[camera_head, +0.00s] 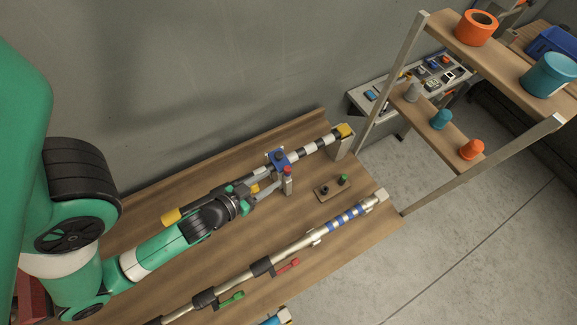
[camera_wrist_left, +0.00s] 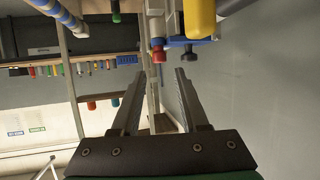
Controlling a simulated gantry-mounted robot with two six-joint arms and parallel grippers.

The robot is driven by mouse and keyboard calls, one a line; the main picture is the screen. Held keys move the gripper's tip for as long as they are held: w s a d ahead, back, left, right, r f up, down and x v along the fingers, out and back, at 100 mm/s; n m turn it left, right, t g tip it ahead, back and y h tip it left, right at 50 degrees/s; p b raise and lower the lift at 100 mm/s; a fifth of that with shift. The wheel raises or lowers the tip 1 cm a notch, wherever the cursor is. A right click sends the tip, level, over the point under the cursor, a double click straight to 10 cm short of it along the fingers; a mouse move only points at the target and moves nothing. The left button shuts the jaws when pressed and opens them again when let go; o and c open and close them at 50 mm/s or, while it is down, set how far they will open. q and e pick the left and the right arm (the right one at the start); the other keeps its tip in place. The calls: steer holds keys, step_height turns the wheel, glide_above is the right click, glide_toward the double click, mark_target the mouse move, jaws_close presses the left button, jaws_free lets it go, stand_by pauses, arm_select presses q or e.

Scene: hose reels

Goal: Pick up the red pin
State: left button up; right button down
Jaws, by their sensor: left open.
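The red pin (camera_head: 287,170) stands upright at a small grey block (camera_head: 288,186) on the bench, beside the blue clamp (camera_head: 277,159) on the striped pipe. In the left wrist view the red pin (camera_wrist_left: 159,57) appears between and just beyond the fingertips, below a grey part in this turned picture. My left gripper (camera_head: 272,187) reaches in from the left beside the block. Its two fingers are apart in the wrist view (camera_wrist_left: 158,76), with nothing between them. I cannot tell whether a finger touches the block. My right gripper is not in view.
A black and white pipe (camera_head: 316,145) with yellow ends lies behind. A silver pipe (camera_head: 290,249) with red (camera_head: 288,265) and green (camera_head: 231,299) levers lies in front. A small wooden block (camera_head: 332,188) with a green knob sits right. A shelf (camera_head: 475,161) stands beyond the bench.

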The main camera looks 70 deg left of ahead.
mark_target(287, 168)
arm_select(q)
steer(key=x, duration=0.2)
steer(key=p+x, duration=0.1)
steer(key=x, duration=0.2)
steer(key=shift+w+a+r, duration=0.1)
steer(key=shift+w+a, duration=0.1)
steer(key=shift+w, duration=0.15)
steer(key=shift+p+x, duration=0.35)
steer(key=shift+x, duration=2.65)
jaws_close()
